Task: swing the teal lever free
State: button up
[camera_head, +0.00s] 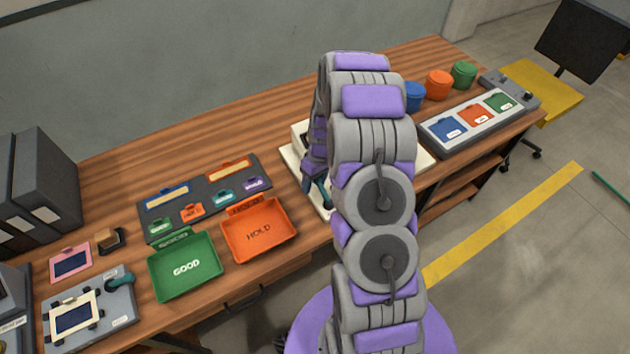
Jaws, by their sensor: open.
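A teal lever (321,192) shows at the front of a cream-coloured device (288,158) in the middle of the bench. My arm hides much of the device and part of this lever. My gripper (308,184) points down just left of the lever, close to it; it is open, but its fingertips are small and partly hidden. I cannot tell whether it touches the lever. Another teal handle (122,281) sits on a grey fixture (92,312) at the left end, beside a framed dark-blue film piece (74,318).
A green GOOD tray (186,290) and an orange HOLD tray (259,258) stand along the front edge. A dark rack with coloured tags (206,207) lies behind them. Black binders (40,185) stand at left. Coloured pots (438,85) and a three-colour panel (472,124) are at right.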

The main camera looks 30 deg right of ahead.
jog(key=shift+d, duration=0.2)
jog(key=shift+c, duration=1.4)
jog(key=shift+d+f, duration=0.1)
jog(key=shift+d, duration=0.45)
jog(key=c, duration=0.3)
jog(key=shift+c, duration=0.7)
jog(key=shift+a, duration=0.35)
grip_shut()
jog(key=shift+d, duration=0.15)
